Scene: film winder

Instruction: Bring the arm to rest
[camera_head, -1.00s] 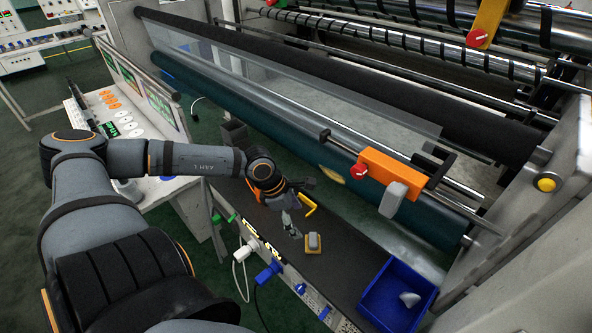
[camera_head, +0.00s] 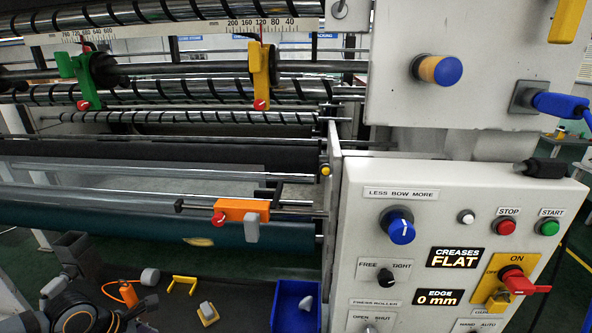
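My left arm (camera_head: 62,298) is at the bottom left corner, above the dark shelf of the machine. Its gripper is at the bottom edge, largely cut off, and I cannot make out its fingers or whether it holds anything. My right arm and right gripper are not in view.
On the shelf are an orange tool (camera_head: 127,293), a yellow bracket (camera_head: 182,284), a grey-and-yellow block (camera_head: 208,312) and a blue bin (camera_head: 286,308) with a grey piece inside. The white control panel (camera_head: 440,210) stands at right. Rollers with an orange holder (camera_head: 238,210) lie behind.

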